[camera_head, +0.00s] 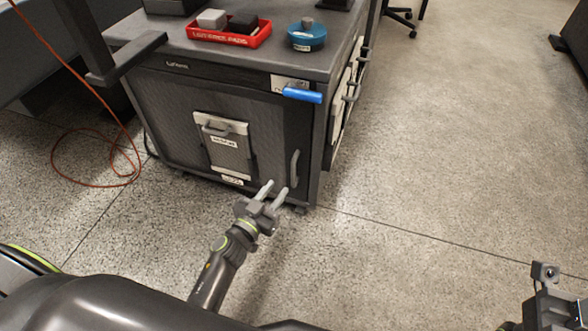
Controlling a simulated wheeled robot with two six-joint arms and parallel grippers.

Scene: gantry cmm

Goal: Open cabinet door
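A dark grey cabinet (180,118) stands ahead, its front towards me. Its front door (271,160) appears shut and carries a vertical grey handle (294,169) near the right edge. My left gripper (274,189) is open, with its two pale fingers pointing up towards the lower right of the door. The fingertips show just below and left of the handle; whether they touch the door I cannot tell. Nothing shows between the fingers. My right arm's end (548,300) shows only in part at the bottom right; its fingers are not visible.
On the cabinet top are a red tray (230,38) with pads and a round blue container (307,38). A blue item (302,95) sticks out at the front upper right. An orange cable (100,184) lies on the floor at left. The floor at right is clear.

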